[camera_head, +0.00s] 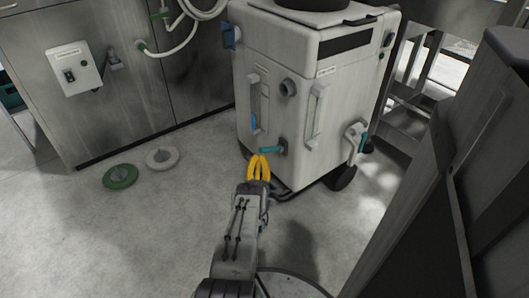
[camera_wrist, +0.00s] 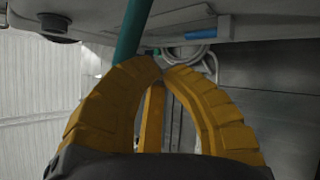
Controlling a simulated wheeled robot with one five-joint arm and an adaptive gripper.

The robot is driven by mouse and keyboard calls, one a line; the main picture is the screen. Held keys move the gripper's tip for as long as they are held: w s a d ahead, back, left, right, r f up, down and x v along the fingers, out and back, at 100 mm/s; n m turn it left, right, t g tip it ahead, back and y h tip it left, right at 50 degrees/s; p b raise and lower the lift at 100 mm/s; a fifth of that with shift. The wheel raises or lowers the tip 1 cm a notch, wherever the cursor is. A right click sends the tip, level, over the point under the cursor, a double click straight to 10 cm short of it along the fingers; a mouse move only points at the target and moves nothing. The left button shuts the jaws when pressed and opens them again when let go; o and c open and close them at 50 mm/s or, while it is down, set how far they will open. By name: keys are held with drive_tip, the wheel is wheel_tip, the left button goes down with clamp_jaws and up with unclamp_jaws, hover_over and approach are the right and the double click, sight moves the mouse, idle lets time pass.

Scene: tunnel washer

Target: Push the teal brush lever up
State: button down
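A teal lever (camera_head: 270,150) sticks out to the left from a grey pivot low on the front of the white machine (camera_head: 268,92). My gripper (camera_head: 258,157) has yellow fingers whose tips meet, with nothing seen between them. The tips are at the lever's free end in the head view. In the wrist view the teal lever (camera_wrist: 133,30) runs up from behind the left finger of my gripper (camera_wrist: 161,66). I cannot tell whether they touch. A second teal handle (camera_head: 363,142) is on the machine's right face, beside a white fitting.
A green disc (camera_head: 120,177) and a white disc (camera_head: 162,158) lie on the floor at left. A grey cabinet wall with a white switch box (camera_head: 74,68) stands behind them. A dark panel (camera_head: 470,170) fills the right side. The floor at front left is clear.

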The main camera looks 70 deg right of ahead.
drive_tip(key=shift+r, duration=0.2)
drive_tip(key=shift+s+d+r, duration=0.1)
drive_tip(key=shift+d+r, duration=0.05)
drive_tip(key=shift+r, duration=0.05)
drive_tip(key=shift+s+d+r+p, duration=0.2)
drive_tip(key=shift+r+p, duration=0.2)
drive_tip(key=shift+r, duration=0.2)
idle(1.0)
drive_tip(key=shift+f, duration=0.1)
idle(0.3)
drive_tip(key=shift+w+a+f+b, duration=0.15)
drive_tip(key=shift+a+f+b, duration=0.05)
drive_tip(key=shift+f+b, duration=0.3)
drive_tip(key=shift+w+a+f+b, duration=0.1)
drive_tip(key=shift+a+f+b, duration=0.05)
drive_tip(key=shift+f+b, duration=0.3)
drive_tip(key=shift+r, duration=0.1)
